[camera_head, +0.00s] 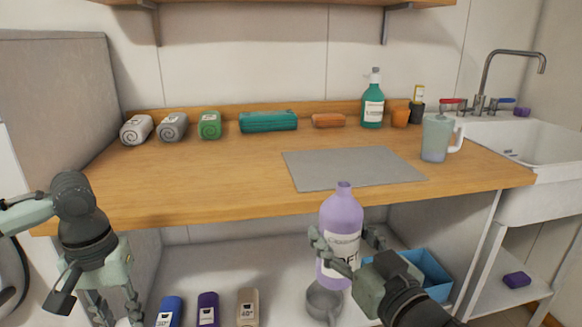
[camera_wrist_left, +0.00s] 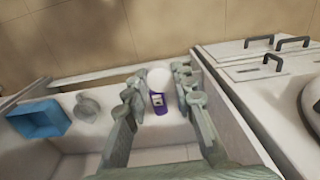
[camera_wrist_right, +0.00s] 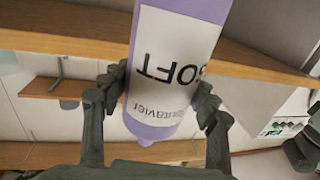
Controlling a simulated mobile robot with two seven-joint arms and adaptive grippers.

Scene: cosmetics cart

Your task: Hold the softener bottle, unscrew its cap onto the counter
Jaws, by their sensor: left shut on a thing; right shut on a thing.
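The softener bottle (camera_head: 340,222) is lilac with a white label, and it stands upright in my right gripper (camera_head: 346,246). That gripper is shut around its body, in front of the counter's front edge. Its narrow lilac neck shows no white cap. In the right wrist view the bottle (camera_wrist_right: 172,70) is between both fingers. My left gripper (camera_head: 112,310) is low at the left, below counter height. In the left wrist view it is shut on a white round piece (camera_wrist_left: 158,77), which looks like the cap. The wooden counter (camera_head: 200,180) is in front of me.
A grey mat (camera_head: 350,168) lies on the counter, with a jug (camera_head: 436,138) at its right. Rolled towels and a green pump bottle (camera_head: 373,105) line the back. Below are several small bottles, a grey scoop (camera_head: 322,302) and a blue bin (camera_head: 428,268). The counter's front left is clear.

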